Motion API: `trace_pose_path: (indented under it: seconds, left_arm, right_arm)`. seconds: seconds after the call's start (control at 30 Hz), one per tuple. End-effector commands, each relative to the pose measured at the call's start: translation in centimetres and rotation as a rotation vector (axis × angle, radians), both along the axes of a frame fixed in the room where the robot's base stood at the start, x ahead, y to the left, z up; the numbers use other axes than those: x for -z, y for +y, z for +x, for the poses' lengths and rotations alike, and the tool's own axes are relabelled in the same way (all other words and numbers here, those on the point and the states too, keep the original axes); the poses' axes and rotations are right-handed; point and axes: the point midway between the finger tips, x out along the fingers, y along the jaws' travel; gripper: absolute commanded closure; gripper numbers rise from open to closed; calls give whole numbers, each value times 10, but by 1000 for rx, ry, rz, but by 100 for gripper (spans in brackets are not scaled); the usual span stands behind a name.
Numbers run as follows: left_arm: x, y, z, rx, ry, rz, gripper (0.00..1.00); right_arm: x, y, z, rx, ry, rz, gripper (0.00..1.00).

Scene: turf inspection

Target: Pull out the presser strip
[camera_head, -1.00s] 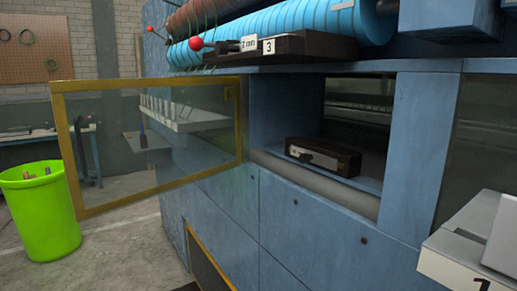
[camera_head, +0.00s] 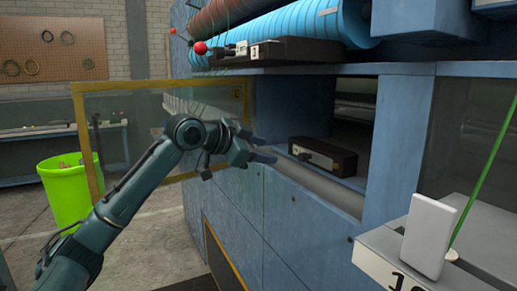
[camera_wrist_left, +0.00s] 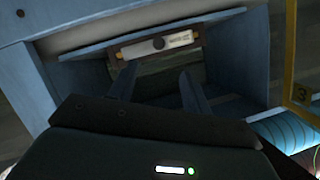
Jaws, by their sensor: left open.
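The presser strip (camera_head: 325,156) looks like a dark brown bar with a pale label and a dark knob on its front. It lies in the open compartment of the blue machine. In the left wrist view the strip (camera_wrist_left: 178,41) shows beyond the fingers, with its label and round knob facing me. My left gripper (camera_head: 268,149) is open and empty, just left of the strip at the compartment mouth. In the left wrist view its two fingers (camera_wrist_left: 158,84) are spread apart, with a gap to the strip. My right gripper is not in view.
A glass door with a yellow frame (camera_head: 82,140) stands open left of the compartment, behind my left arm. A similar dark bar (camera_head: 290,50) sits on the ledge above. A white box (camera_head: 400,262) juts in at the lower right. A green bin (camera_head: 62,192) stands left.

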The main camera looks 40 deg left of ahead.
Motion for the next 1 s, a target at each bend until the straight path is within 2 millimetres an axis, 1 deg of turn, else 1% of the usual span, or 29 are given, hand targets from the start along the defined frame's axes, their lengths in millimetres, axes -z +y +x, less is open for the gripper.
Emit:
trace_pose_path:
  seconds: [0.03, 0.1, 0.4, 0.6, 0.8, 1.0]
  left_arm:
    - [-1, -2, 7, 3, 0, -3, 51]
    - [3, -5, 18, 3, 1, -2, 51]
    - [23, -17, 73, 1, 0, -5, 51]
    - [35, -22, 99, 1, 0, -2, 51]
    - [40, -24, 110, 0, -1, 0, 51]
    - [42, -24, 111, 1, 0, 2, 51]
  right_arm:
    - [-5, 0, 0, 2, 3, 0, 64]
    - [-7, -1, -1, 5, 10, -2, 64]
    - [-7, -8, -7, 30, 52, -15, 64]
    - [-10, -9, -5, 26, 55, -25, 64]
    - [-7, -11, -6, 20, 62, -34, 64]
    - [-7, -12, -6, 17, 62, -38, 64]
